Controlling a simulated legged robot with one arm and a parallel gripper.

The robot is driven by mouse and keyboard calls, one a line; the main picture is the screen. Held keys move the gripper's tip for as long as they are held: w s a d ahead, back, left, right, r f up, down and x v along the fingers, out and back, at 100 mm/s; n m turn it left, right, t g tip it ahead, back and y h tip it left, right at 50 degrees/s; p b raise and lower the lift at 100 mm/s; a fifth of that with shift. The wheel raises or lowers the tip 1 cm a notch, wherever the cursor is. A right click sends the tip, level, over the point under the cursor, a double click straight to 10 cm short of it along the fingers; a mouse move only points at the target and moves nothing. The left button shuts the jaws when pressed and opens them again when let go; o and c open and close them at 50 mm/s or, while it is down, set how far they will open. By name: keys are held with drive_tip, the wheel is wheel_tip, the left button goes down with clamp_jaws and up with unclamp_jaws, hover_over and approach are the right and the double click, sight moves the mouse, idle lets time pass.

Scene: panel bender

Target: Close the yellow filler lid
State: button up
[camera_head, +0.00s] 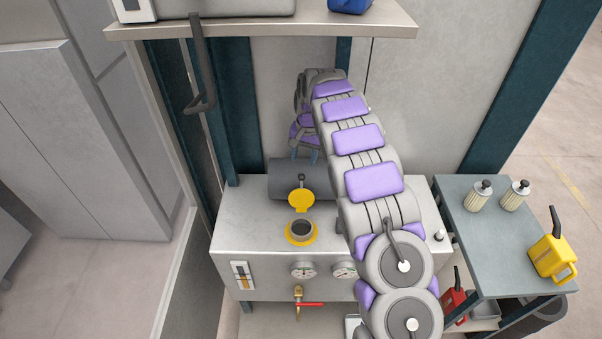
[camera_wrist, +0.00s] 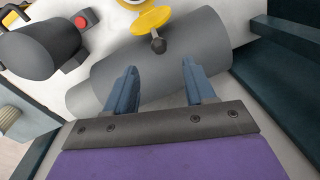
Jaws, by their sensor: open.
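The yellow filler lid (camera_head: 301,200) stands raised on its hinge behind the yellow filler neck (camera_head: 301,239), whose dark round opening shows. My gripper (camera_head: 305,158) is behind and above the lid, over the grey cylinder (camera_head: 285,180). In the wrist view my gripper (camera_wrist: 164,80) has its two blue fingers apart with nothing between them, short of the lid. The filler neck is mostly cut off in the wrist view.
The steel tank (camera_head: 245,222) carries gauges (camera_head: 303,269) and a red-handled valve (camera_head: 308,304) on its front. A shelf (camera_head: 270,27) overhangs behind. At right, a side table (camera_head: 470,215) holds two filters and a yellow can (camera_head: 552,258). Teal posts stand around the tank.

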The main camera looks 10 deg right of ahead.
sight(302, 174)
drive_tip(key=f, duration=0.8)
drive_tip(key=shift+w+a+f, duration=0.15)
drive_tip(key=shift+a, duration=0.1)
drive_tip(key=shift+c, duration=0.3)
clamp_jaws()
